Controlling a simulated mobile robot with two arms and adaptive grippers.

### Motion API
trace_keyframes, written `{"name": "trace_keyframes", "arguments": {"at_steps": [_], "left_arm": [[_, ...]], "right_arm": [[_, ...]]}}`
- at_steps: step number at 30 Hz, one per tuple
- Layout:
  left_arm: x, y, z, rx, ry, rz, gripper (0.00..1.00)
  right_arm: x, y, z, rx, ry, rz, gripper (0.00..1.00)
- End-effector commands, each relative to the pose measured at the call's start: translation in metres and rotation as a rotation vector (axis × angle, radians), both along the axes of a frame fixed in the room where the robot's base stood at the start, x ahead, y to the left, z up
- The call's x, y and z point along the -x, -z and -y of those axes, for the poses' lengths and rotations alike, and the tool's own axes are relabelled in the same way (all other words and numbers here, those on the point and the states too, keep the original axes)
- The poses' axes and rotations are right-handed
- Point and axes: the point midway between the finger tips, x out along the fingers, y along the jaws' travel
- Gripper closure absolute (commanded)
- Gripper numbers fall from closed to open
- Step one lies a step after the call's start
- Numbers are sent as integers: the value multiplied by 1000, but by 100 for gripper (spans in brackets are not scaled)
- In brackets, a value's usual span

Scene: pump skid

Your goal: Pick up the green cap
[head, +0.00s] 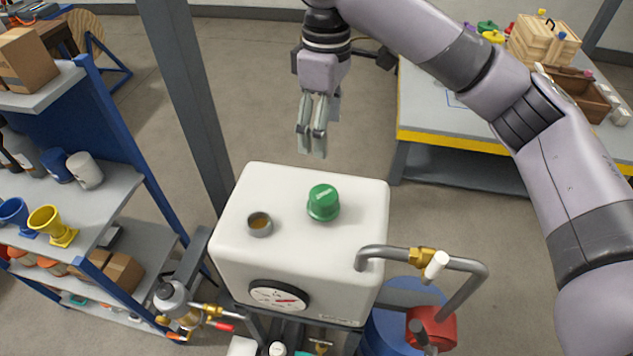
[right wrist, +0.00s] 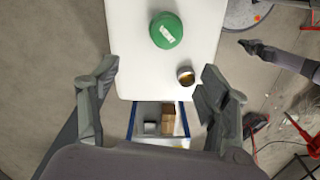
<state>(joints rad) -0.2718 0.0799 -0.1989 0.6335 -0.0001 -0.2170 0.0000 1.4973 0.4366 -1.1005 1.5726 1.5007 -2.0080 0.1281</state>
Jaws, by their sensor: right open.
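The green cap (head: 323,203) sits upright on top of the white tank (head: 262,185), right of a small open filler neck (head: 260,224). In the right wrist view the green cap (right wrist: 166,30) lies beyond the fingertips, on the white tank top (right wrist: 130,50), with the filler neck (right wrist: 185,76) near it. My right gripper (head: 312,150) points down behind the tank's far edge, above and apart from the cap. In the wrist view my right gripper (right wrist: 160,80) has its fingers spread wide with nothing between them. My left gripper does not show.
A pipe with a brass valve (head: 422,258) rises at the tank's right front. A gauge (head: 278,296) is on its front face. A shelf rack with funnels (head: 52,226) stands left, beside a grey post (head: 190,90). A yellow-edged table (head: 465,143) stands at the back right.

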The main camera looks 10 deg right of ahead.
Motion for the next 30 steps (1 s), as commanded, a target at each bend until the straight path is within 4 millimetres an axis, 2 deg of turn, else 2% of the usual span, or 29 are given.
{"name": "trace_keyframes", "arguments": {"at_steps": [2, 4, 10, 12, 14, 17, 19, 21, 24, 30], "left_arm": [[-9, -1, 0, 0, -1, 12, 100], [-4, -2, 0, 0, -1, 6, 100], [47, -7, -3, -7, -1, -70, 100], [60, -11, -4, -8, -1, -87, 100], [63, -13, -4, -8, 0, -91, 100], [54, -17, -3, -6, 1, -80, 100], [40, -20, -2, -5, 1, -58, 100], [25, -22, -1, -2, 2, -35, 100], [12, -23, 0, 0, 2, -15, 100], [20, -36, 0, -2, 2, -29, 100]], "right_arm": [[0, 0, 1, 3, 2, -1, 29], [0, 7, 1, 4, 2, -4, 29], [2, 47, 2, 5, 1, -3, 29], [2, 62, 2, 5, 1, -3, 29], [2, 75, 2, 4, 1, -4, 29], [2, 94, 1, 4, 1, -3, 29], [2, 105, 1, 4, 2, -1, 29], [2, 112, 1, 4, 2, 0, 29], [2, 118, 1, 2, 1, 1, 29], [4, 138, 1, 5, 1, -2, 29]]}}
